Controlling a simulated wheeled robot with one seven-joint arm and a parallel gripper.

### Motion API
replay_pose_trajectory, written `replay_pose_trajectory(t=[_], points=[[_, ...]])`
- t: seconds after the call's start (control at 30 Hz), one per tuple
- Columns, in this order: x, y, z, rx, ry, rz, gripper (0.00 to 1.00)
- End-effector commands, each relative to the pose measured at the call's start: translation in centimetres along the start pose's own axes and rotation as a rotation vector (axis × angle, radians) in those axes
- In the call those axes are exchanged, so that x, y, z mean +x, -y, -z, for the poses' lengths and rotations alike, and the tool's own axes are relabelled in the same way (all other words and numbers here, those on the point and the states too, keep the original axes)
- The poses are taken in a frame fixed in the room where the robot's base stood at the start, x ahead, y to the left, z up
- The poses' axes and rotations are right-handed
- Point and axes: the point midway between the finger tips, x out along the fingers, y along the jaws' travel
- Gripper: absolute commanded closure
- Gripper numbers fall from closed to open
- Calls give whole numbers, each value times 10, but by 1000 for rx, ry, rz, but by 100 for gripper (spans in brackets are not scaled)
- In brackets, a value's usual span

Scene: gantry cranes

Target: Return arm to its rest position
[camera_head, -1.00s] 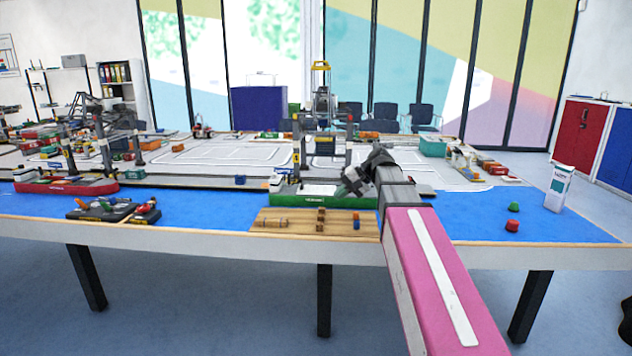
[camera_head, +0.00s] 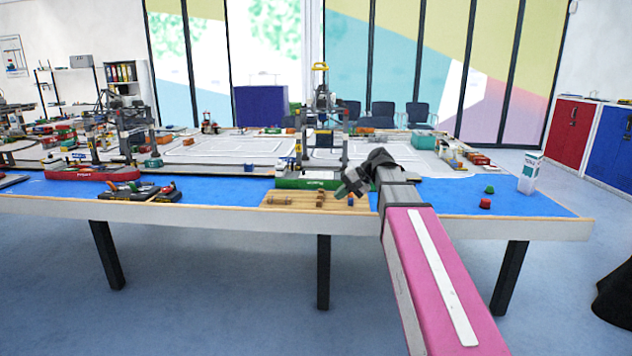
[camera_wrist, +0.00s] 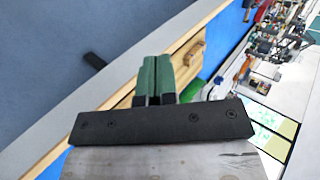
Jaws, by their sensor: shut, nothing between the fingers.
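My gripper (camera_head: 345,190) is at the end of my pink and grey arm, which reaches forward over the front edge of the table. In the head view it appears in front of the green ship (camera_head: 300,183) and the wooden board (camera_head: 285,199). In the wrist view the two green fingers of my gripper (camera_wrist: 156,72) are together, with nothing between them. Beyond them the wrist view shows the table's wooden edge, part of the board and the blue surface.
The table (camera_head: 420,221) carries a red ship (camera_head: 90,174), dark trays at left, gantry cranes and several small blocks. The floor in front is clear.

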Motion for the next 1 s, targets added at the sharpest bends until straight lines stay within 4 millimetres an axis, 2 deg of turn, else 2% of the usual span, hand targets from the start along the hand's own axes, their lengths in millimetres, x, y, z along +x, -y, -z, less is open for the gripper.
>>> replay_pose_trajectory(t=[0.33, 0.57, 0.77, 1.0], points=[[21, -32, -9, 17, -11, -65, 100], [42, -69, -21, 31, -21, -142, 100], [68, -118, -40, 42, -29, -249, 100], [105, -202, -84, 33, -29, -453, 100]])
